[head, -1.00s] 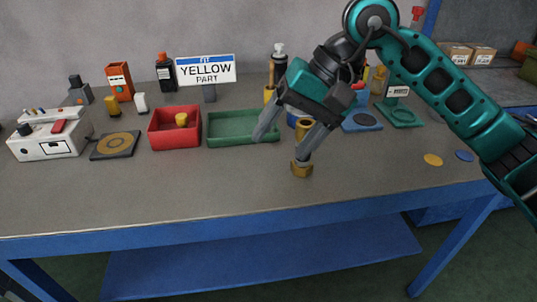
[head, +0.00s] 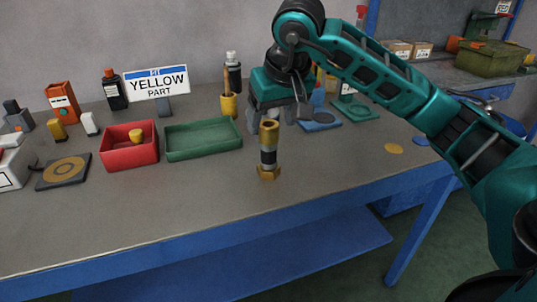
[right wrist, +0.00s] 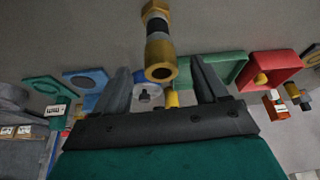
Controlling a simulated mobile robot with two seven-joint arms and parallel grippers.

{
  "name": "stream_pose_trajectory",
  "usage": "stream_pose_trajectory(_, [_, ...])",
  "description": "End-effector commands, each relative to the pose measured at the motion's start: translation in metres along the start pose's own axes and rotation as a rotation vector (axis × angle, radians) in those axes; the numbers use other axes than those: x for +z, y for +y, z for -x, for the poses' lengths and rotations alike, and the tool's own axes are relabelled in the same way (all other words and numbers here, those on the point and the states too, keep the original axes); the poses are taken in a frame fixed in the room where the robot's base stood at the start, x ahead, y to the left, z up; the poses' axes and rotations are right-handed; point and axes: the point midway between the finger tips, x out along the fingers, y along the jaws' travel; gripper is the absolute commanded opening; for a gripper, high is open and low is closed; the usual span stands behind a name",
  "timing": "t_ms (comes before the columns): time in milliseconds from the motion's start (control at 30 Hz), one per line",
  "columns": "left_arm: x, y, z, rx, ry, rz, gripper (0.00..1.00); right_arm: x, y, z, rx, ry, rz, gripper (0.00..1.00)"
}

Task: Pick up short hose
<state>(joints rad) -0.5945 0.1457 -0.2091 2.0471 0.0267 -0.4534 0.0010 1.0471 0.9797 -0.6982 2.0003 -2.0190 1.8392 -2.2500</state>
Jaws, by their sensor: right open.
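The short hose (head: 268,158) looks like an upright brass-coloured piece with a dark middle band and a hex foot, standing on the table near its front edge. In the right wrist view the hose (right wrist: 157,45) shows with its open round end towards the camera, beyond the fingertips and roughly in line with the gap. My right gripper (head: 278,118) is open and empty, behind the hose in the head view; its fingers are partly hidden. Its two spread fingers also show in the right wrist view (right wrist: 161,78). My left gripper is not in view.
A green tray (head: 204,153) and a red bin (head: 129,157) holding a yellow part stand to the left. A yellow cup (head: 229,104) with a tool and a blue pad (head: 319,124) stand behind. The table front (head: 200,215) is clear.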

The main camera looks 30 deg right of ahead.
Motion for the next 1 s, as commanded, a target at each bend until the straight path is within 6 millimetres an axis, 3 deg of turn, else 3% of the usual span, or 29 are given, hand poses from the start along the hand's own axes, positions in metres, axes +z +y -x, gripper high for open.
stream_pose_trajectory(233, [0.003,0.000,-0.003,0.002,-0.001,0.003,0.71,-0.002,0.000,-0.038,-0.002,-0.004,-0.001,0.72])
stream_pose_trajectory(567, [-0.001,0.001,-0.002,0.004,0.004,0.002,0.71,-0.003,0.000,-0.045,-0.001,-0.001,0.000,0.72])
stream_pose_trajectory(1000, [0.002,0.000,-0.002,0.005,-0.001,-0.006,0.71,-0.003,0.000,-0.045,-0.001,-0.001,0.000,0.31])
